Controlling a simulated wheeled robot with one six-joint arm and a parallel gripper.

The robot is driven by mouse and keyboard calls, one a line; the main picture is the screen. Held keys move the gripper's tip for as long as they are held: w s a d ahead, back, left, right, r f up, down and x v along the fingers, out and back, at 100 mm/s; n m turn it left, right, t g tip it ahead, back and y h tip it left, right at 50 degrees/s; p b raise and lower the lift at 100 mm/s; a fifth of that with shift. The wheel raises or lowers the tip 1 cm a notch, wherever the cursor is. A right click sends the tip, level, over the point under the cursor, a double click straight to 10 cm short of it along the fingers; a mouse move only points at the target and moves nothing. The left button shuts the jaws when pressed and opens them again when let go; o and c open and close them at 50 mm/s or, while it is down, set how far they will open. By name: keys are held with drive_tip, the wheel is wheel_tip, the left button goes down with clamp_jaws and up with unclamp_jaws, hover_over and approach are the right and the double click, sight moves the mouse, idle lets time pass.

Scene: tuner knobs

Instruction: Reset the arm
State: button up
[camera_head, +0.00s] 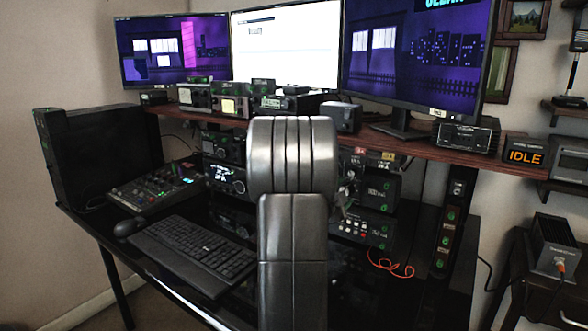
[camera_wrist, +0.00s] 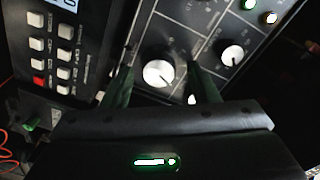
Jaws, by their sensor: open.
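My gripper (camera_wrist: 160,72) is open in the wrist view, with one dark finger on each side of a large pale-faced knob (camera_wrist: 158,74) on a dark panel. The gap on both sides of the knob shows no clear contact, and I cannot tell how deep the fingertips reach. A smaller knob (camera_wrist: 232,55) sits to the right on the same panel. In the head view my arm stands upright in the middle and hides most of the gripper and the panel in front of it.
A keyboard (camera_head: 190,249) and a mixer (camera_head: 155,186) lie on the black desk at left. A wooden shelf (camera_head: 415,147) carries radios and monitors above. An orange cable (camera_head: 390,268) lies right of my arm. In the wrist view a keypad unit (camera_wrist: 50,45) is close at left.

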drive_tip(key=shift+s, duration=0.1)
drive_tip(key=v, duration=1.4)
drive_tip(key=w+d+n+p, duration=0.1)
drive_tip(key=w+d, duration=0.1)
drive_tip(key=w, duration=0.1)
drive_tip(key=w+d+n+p, duration=0.1)
drive_tip(key=w+d, duration=0.2)
drive_tip(key=w, duration=0.1)
drive_tip(key=w+d+n+p, duration=0.1)
drive_tip(key=w+d, duration=0.2)
drive_tip(key=w, duration=0.1)
drive_tip(key=shift+w+d, duration=0.1)
drive_tip(key=shift+w, duration=0.15)
drive_tip(key=s+a+n+p, duration=0.5)
drive_tip(key=s+a+n, duration=0.2)
drive_tip(key=s, duration=0.2)
drive_tip(key=shift+f, duration=0.25)
